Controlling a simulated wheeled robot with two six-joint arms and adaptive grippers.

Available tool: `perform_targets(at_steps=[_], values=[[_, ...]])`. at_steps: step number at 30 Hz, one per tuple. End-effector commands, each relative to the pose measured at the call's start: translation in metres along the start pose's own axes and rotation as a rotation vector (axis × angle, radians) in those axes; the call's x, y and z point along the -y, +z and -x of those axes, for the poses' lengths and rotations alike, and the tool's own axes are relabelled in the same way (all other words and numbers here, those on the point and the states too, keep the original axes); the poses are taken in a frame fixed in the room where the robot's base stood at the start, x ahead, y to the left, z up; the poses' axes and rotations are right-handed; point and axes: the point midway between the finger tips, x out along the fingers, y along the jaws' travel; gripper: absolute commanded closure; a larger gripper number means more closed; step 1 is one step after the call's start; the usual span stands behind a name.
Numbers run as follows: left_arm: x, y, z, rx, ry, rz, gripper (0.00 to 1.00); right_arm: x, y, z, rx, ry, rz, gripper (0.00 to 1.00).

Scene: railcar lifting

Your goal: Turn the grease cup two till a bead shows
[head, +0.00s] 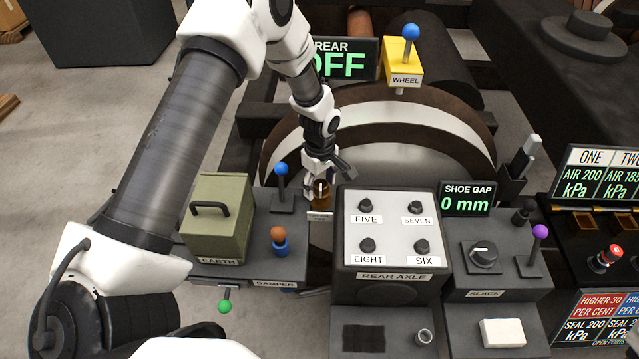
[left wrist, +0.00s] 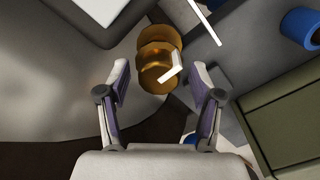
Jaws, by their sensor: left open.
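A brass grease cup (head: 321,194) stands behind a small white label (head: 320,216), left of the rear axle panel; I cannot read the label's number. In the left wrist view the cup (left wrist: 158,66) is a round golden cap with a white pointer mark on it. My left gripper (head: 324,177) is just above the cup, open, its fingers apart on either side in the left wrist view. I see no clear contact. I cannot make out a bead of grease. My right gripper is not in view.
The rear axle panel (head: 388,277) with several knobs stands close to the right of the cup. A blue-knobbed lever (head: 281,185) and the green earth box (head: 222,213) stand to the left. The wheel (head: 385,115) rises behind. The shoe gap display (head: 467,200) reads 0 mm.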

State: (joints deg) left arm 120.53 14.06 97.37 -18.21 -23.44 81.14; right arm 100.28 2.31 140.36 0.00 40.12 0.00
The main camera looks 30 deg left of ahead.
Motion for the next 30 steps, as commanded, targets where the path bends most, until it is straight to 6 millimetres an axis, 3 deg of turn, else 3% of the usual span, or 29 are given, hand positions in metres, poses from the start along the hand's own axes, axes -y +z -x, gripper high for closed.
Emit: perform_targets(at_steps=[6, 7, 12, 23, 30], values=[[0.0002, 0.0001, -0.0023, 0.0, 0.0, 0.0, 0.35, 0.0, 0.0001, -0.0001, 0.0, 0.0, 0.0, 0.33], [0.0002, 0.0001, -0.0023, 0.0, 0.0, 0.0, 0.38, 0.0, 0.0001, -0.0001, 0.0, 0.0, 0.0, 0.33], [0.0004, 0.0002, -0.0023, 0.001, 0.0, 0.0, 0.95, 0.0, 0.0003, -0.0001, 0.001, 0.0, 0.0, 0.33], [0.0013, 0.0008, -0.0025, 0.002, -0.003, -0.022, 0.95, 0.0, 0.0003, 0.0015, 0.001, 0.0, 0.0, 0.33], [0.0016, 0.0011, -0.0018, 0.003, -0.004, -0.122, 0.95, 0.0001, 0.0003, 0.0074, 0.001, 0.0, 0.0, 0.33]])
